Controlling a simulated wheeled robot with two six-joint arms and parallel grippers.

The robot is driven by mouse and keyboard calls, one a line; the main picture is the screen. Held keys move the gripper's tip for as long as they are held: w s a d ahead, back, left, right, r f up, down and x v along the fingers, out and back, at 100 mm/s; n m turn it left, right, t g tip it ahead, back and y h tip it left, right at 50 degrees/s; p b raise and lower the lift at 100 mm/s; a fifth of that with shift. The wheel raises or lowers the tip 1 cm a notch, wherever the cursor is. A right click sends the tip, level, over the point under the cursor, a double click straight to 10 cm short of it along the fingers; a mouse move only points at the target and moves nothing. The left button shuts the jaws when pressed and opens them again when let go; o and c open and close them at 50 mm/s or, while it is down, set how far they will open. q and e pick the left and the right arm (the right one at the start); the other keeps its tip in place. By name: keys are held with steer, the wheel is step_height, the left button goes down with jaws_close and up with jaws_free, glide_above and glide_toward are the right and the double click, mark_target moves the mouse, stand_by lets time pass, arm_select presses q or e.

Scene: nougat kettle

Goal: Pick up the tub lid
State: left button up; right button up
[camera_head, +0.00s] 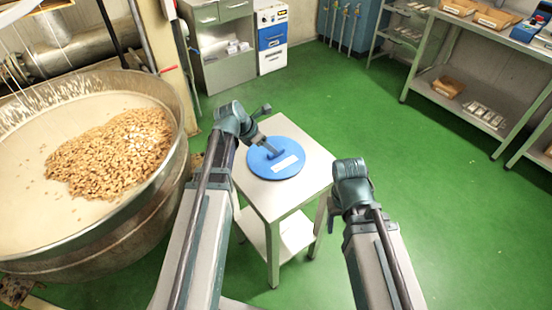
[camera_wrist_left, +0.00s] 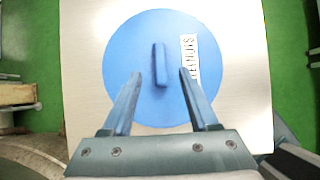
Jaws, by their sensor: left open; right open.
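The tub lid (camera_head: 289,171) is a round blue disc with a white label, lying flat on a small metal table (camera_head: 313,155). In the left wrist view the lid (camera_wrist_left: 125,45) shows a raised bar handle (camera_wrist_left: 159,64) at its middle and a label reading "PEANUTS" to the right of it. My left gripper (camera_head: 274,151) is over the lid. In the left wrist view its fingers (camera_wrist_left: 160,75) are spread on either side of the handle's near end, not closed on it. The height gap is hard to judge. My right gripper (camera_head: 336,209) is right of the table, mostly hidden by its wrist.
A large kettle (camera_head: 150,225) of nuts and pale mass stands at the left. A grey cabinet (camera_head: 225,65) is behind the table. Shelving (camera_head: 460,100) stands at the right. Green floor (camera_head: 400,130) is clear between.

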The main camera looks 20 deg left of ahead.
arm_select(q)
steer(key=b+x, duration=0.4)
steer(key=x, duration=0.1)
steer(key=shift+f, duration=0.1)
steer(key=shift+c, duration=0.2)
jaws_close()
